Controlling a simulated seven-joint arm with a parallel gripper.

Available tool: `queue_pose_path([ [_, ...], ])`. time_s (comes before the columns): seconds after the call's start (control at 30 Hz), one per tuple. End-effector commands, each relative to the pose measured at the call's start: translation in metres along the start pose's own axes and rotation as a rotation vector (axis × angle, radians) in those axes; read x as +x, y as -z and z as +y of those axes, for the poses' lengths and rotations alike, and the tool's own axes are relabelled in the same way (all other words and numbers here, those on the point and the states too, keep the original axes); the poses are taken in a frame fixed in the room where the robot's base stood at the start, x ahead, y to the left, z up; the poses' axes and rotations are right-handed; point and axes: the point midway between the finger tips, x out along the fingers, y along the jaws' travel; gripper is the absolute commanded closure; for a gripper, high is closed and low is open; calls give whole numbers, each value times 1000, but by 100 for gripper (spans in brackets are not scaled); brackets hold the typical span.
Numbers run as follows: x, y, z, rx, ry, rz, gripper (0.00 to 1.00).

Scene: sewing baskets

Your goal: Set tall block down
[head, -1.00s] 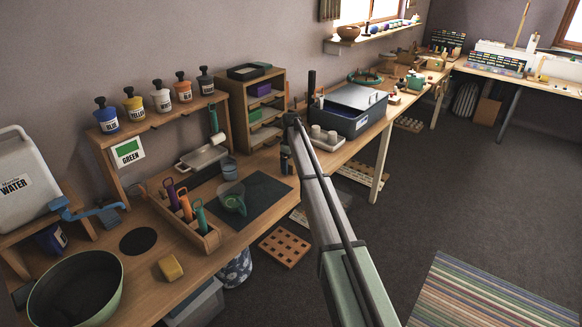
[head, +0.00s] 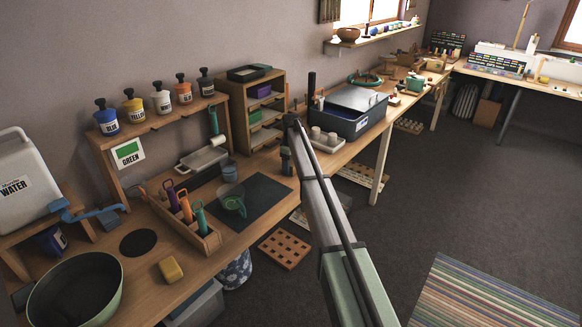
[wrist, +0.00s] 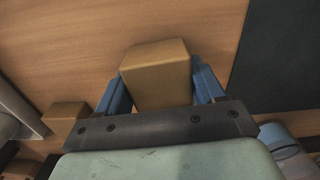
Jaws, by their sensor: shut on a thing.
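My gripper (wrist: 160,80) has its two blue fingers shut on a plain wooden block (wrist: 157,62) in the wrist view. The block sits between the fingers over the wooden bench top (wrist: 75,35); whether its underside touches the bench cannot be told. A second, smaller-looking wooden block (wrist: 68,116) stands on the bench to the left of the fingers, apart from the held one. In the head view my gripper (head: 286,164) is a small dark shape right of the dark mat; the held block cannot be made out there.
The dark mat (wrist: 285,55) lies to the right in the wrist view, with a blue cup (wrist: 278,137) below it.

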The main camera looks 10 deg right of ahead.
Motion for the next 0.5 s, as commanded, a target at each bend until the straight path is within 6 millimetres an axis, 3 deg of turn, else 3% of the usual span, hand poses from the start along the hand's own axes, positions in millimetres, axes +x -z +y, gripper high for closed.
queue_pose_path([
  [0.17, -15, 0, 0, 0, -1, 1, 65],
  [0.5, -72, 0, 0, 0, -1, 1, 65],
])
